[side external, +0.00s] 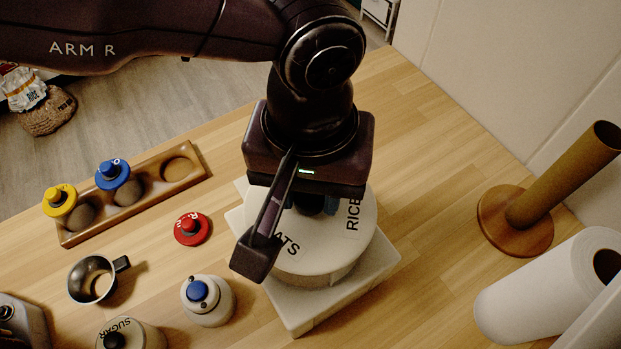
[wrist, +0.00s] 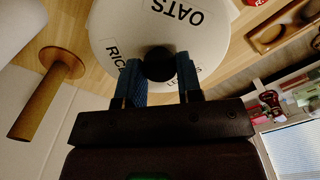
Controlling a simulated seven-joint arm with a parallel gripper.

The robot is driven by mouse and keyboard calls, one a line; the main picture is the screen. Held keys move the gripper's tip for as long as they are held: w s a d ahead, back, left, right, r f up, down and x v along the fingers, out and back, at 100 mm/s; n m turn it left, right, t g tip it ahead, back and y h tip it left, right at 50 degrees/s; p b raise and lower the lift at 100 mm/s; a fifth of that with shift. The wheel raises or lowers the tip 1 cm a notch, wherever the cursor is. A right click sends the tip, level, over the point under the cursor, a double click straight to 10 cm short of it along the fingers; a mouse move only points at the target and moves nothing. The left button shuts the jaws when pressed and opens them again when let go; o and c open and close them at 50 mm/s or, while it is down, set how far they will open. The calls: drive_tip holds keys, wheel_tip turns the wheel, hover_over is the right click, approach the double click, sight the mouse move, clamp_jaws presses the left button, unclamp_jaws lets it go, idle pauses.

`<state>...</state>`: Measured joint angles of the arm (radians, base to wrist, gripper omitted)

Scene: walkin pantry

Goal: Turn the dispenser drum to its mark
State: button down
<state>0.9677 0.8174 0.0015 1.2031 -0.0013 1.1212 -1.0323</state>
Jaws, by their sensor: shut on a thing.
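The dispenser drum (side external: 325,250) is a round white drum on a pale square base (side external: 306,316). Its top carries the words RICE and OATS, and in the wrist view the drum (wrist: 205,50) also shows part of a third label beginning LE. A dark round knob (wrist: 158,64) stands at its centre. My gripper (wrist: 158,75) points down at the drum with its blue fingers on both sides of the knob, shut on it. In the side view my gripper (side external: 315,205) partly hides the drum top and the knob. I cannot make out a mark on the base.
A wooden tray (side external: 145,202) with yellow- and blue-topped items lies left. A red lid (side external: 192,229), metal mug (side external: 92,280), blue-knobbed white jar (side external: 208,303) and sugar jar (side external: 130,335) stand nearby. A wooden holder (side external: 515,222) and paper roll (side external: 535,295) stand right.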

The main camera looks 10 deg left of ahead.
drive_tip(key=shift+r+n, duration=0.15)
drive_tip(key=shift+n, duration=0.85)
drive_tip(key=c, duration=0.8)
unclamp_jaws()
wheel_tip(320, 180, up, 13)
drive_tip(key=shift+f, duration=0.1)
